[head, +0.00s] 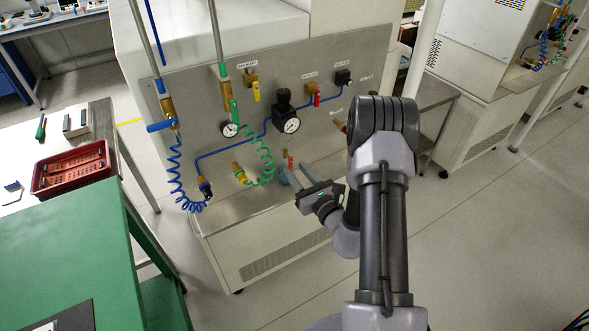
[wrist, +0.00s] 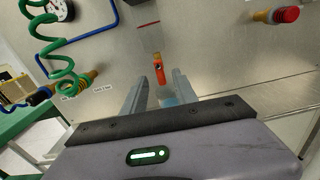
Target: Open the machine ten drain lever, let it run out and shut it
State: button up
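A small orange-red lever (wrist: 159,72) hangs downward from a brass fitting low on the grey panel in the wrist view. It also shows in the head view (head: 290,161), just beyond my gripper. I cannot read a machine number at it. My gripper (wrist: 158,84) is open, with one finger on each side of the lever's line and a gap on both sides. Nothing is held. In the head view my gripper (head: 293,174) is in front of the lower panel. A pale blue piece (wrist: 169,101) shows between the fingers below the lever, partly hidden.
The panel (head: 215,165) carries gauges (head: 289,125), a yellow lever (head: 256,94), another red lever (head: 317,99) and coiled blue (head: 175,178) and green hoses (head: 267,160). A red knob (wrist: 288,14) sticks out at right.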

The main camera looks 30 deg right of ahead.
jog(key=shift+w, duration=1.05)
grip_shut()
